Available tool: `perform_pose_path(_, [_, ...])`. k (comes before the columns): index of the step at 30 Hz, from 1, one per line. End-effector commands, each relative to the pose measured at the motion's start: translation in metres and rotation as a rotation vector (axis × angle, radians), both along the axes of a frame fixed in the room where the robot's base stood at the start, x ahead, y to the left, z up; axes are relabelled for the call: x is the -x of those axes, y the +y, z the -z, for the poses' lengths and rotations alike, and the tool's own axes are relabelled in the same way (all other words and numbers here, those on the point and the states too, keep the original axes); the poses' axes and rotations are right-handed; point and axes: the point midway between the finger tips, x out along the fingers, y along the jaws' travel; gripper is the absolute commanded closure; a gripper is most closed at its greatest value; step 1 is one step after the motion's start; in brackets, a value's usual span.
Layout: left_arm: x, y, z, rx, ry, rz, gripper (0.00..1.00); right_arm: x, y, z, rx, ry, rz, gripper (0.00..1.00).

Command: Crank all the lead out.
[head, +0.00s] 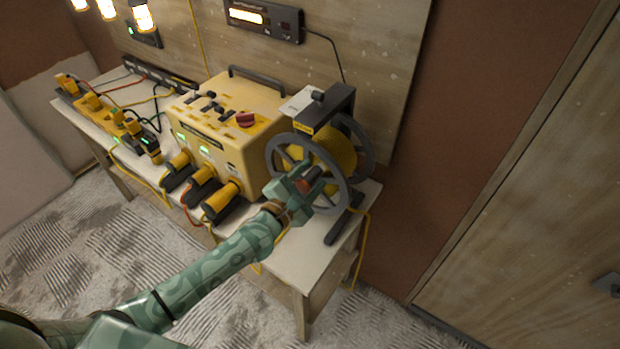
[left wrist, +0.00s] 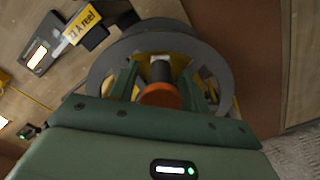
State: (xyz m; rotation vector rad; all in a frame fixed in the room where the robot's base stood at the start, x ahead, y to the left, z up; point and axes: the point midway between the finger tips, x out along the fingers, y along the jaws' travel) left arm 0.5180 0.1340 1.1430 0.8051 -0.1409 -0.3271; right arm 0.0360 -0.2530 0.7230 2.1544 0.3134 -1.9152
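The cable reel (head: 333,153) stands at the right end of the bench, with yellow lead wound on its drum between grey spoked wheels. The tag "11 A reel" (left wrist: 80,26) shows in the left wrist view. The crank handle, dark with an orange end (left wrist: 160,95), sticks out from the near wheel toward me. My left gripper (head: 305,180) is at this wheel. In the left wrist view its fingers (left wrist: 159,72) stand on either side of the handle, with gaps showing, so it looks open around it. Yellow lead (head: 362,245) hangs off the bench's right end. My right gripper is not in view.
A yellow power box (head: 225,120) with several thick plugs stands left of the reel on the bench (head: 290,262). Smaller yellow devices with wires (head: 110,118) are further left. A display (head: 264,18) hangs on the wall board. The carpet in front is clear.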

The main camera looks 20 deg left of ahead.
Motion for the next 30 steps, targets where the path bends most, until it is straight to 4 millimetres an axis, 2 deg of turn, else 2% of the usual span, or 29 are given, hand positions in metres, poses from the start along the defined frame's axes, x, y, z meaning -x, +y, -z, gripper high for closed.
perform_pose_path(7, [0.001, 0.0, 0.0, 0.0, 0.0, 0.001, 0.53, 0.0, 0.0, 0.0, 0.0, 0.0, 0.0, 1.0])
perform_pose_path(11, [0.01, 0.003, 0.001, 0.0, 0.002, 0.001, 0.53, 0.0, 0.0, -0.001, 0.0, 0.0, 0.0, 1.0])
perform_pose_path(14, [0.028, 0.009, 0.0, -0.001, 0.003, 0.001, 0.53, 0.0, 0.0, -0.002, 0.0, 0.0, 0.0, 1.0])
perform_pose_path(24, [0.113, 0.041, 0.003, -0.003, 0.004, 0.002, 0.53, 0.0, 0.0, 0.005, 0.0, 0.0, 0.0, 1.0])
perform_pose_path(30, [0.144, 0.053, 0.003, -0.002, 0.002, 0.001, 0.53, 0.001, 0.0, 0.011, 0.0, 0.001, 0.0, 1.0])
